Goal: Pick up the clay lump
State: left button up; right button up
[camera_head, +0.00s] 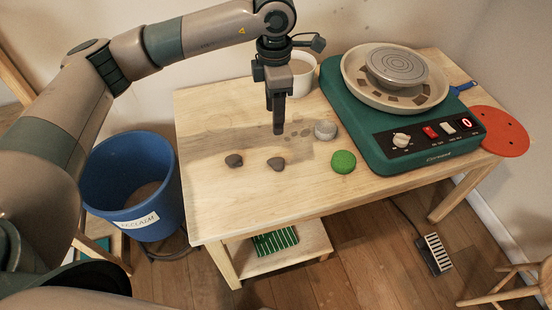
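Three lumps that could be clay lie on the wooden table: a dark lump (234,160) at the left, another dark lump (276,163) to its right, and a paler grey rounded lump (325,129) farther right. I cannot tell for certain which is the task's clay lump. My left gripper (277,131) points down over the table, behind the dark lumps and left of the grey one. No lump shows between its fingers. They are seen nearly edge-on, so their gap is unclear. My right gripper is out of view.
A green round pad (343,161) lies near the front edge. A green pottery wheel (375,135) fills the table's right side, beside a red disc (499,132). A white pot (302,75) stands behind my gripper. A blue bucket (150,215) stands left. The table's left part is clear.

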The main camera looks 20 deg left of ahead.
pick_arm(q)
jog(key=p, duration=0.3)
send_over(276, 160)
jog(key=f, duration=1.2)
jog(key=shift+w+a+f, duration=0.15)
jog(key=shift+w+a, duration=0.1)
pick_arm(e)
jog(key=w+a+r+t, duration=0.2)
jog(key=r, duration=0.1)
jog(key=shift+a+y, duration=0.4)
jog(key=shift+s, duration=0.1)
pick_arm(q)
jog(key=shift+s+d+f+p, duration=0.2)
jog(key=shift+f+p, duration=0.2)
jog(key=shift+f, duration=0.2)
notch_tip(276, 160, down, 4)
jog(key=shift+s+p, duration=0.1)
jog(key=shift+p, duration=0.5)
jog(key=c, duration=1.1)
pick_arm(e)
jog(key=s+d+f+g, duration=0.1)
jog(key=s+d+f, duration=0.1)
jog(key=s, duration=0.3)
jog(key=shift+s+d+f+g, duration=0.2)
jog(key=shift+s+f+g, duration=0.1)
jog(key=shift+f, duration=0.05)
